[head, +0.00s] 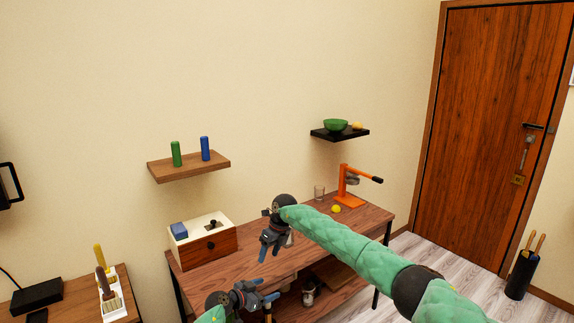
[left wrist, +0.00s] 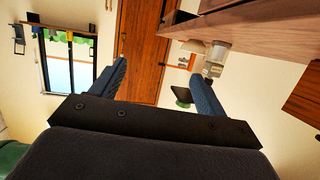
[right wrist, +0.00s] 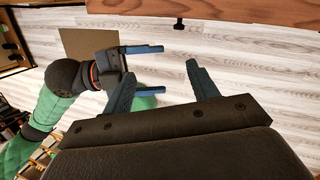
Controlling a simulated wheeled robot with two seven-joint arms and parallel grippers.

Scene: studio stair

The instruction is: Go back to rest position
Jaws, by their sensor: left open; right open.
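My left gripper (head: 268,303) is low in the head view, in front of the wooden table's near edge. Its two blue fingers stand apart and empty in the left wrist view (left wrist: 162,84). My right gripper (head: 268,250) is higher, over the front part of the table, with its fingers pointing down. In the right wrist view (right wrist: 160,80) its fingers are apart with nothing between them. The left gripper also shows in the right wrist view (right wrist: 150,68), a short way off.
The table (head: 262,262) carries a white box (head: 206,222) with a wooden front, an orange press (head: 347,198), a yellow ball (head: 336,209) and a glass (head: 319,192). Shelves (head: 190,168) (head: 340,136) hang above. A side table (head: 62,312) stands left. Floor (head: 430,252) is open toward the door (head: 505,130).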

